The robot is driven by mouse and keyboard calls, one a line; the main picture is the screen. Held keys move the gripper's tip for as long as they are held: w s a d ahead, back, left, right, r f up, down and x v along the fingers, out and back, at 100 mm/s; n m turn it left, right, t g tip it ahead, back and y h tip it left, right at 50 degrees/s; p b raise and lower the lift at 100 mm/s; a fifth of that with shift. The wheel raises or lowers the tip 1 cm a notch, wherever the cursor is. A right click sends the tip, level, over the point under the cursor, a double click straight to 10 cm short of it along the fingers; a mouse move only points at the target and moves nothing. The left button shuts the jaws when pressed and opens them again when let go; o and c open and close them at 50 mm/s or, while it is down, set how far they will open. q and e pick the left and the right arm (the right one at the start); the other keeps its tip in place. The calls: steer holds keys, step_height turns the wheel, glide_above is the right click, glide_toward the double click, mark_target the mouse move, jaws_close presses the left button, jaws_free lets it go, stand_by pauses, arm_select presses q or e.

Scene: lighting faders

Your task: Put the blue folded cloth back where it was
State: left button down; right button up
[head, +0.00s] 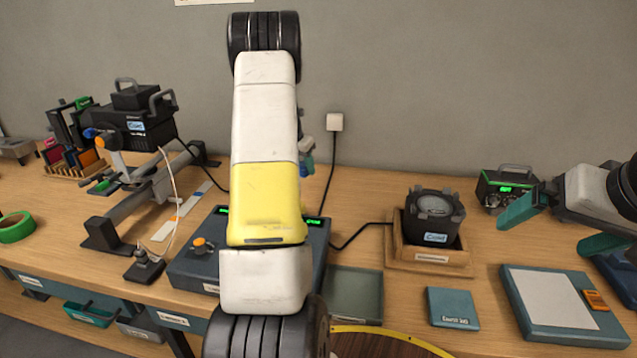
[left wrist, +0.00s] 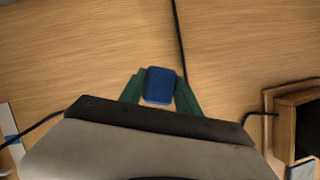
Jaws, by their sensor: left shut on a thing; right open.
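The blue folded cloth (left wrist: 158,92) shows in the left wrist view as a small dark blue block between the two green fingers. My left gripper (left wrist: 160,80) is shut on it, with bare wood tabletop beyond. In the head view my left arm crosses the middle of the picture and mostly hides that gripper; only a bit of it shows behind the arm, near the wall socket's cable. My right gripper (head: 560,228) is open and empty, above the right side of the bench.
A blue-grey fader console (head: 192,262) stands partly behind my left arm. An empty teal tray (head: 367,281) lies right of it. A dark lamp unit (head: 433,218) sits in a wooden cradle (head: 430,258). A teal booklet (head: 453,307) and a clipboard (head: 565,335) lie at front right.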

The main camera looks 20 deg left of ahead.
arm_select(q)
step_height(320, 180, down, 8)
steer(key=shift+r, duration=0.1)
stand_by(0.4)
steer(key=c, duration=0.9)
jaws_free()
steer(key=shift+o, duration=0.2)
